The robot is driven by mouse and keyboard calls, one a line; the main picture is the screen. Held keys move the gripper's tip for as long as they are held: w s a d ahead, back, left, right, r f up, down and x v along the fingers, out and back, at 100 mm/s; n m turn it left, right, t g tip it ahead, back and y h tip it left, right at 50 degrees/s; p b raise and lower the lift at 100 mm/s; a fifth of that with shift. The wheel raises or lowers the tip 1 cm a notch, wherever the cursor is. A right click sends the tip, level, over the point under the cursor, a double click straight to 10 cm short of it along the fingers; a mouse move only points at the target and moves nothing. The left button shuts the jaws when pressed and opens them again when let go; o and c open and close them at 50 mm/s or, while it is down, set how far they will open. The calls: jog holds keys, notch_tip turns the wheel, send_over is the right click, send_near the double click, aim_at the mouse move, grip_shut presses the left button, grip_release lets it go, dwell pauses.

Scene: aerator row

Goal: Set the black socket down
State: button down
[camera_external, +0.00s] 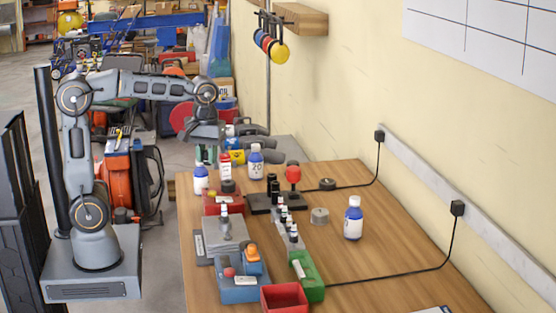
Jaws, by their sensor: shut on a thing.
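My gripper (208,138) hangs from the arm's wrist above the far left part of the wooden table (345,265). It is small in this view, and its fingers blend with the items behind and below them. It is shut on a dark piece that I take for the black socket; the piece's outline is hard to make out. Upright black cylinders (272,187) stand on a dark base (259,207) near the middle of the table, right of and below my gripper in the picture.
Bottles (256,165) stand near the gripper. A red box (215,207), grey block (224,235), blue bin (239,289), empty red tray (284,299) and green holder (311,283) line the table's left side. A white-blue bottle (353,221) stands right. The right front is mostly clear, crossed by a cable.

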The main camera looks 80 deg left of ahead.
jog(key=w+d+r+m+p, duration=0.2)
jog(key=w+d+m+p, duration=0.2)
jog(key=w+m, duration=0.4)
jog(key=m+p, duration=0.1)
jog(key=m, duration=0.3)
jog(key=shift+w, duration=0.4)
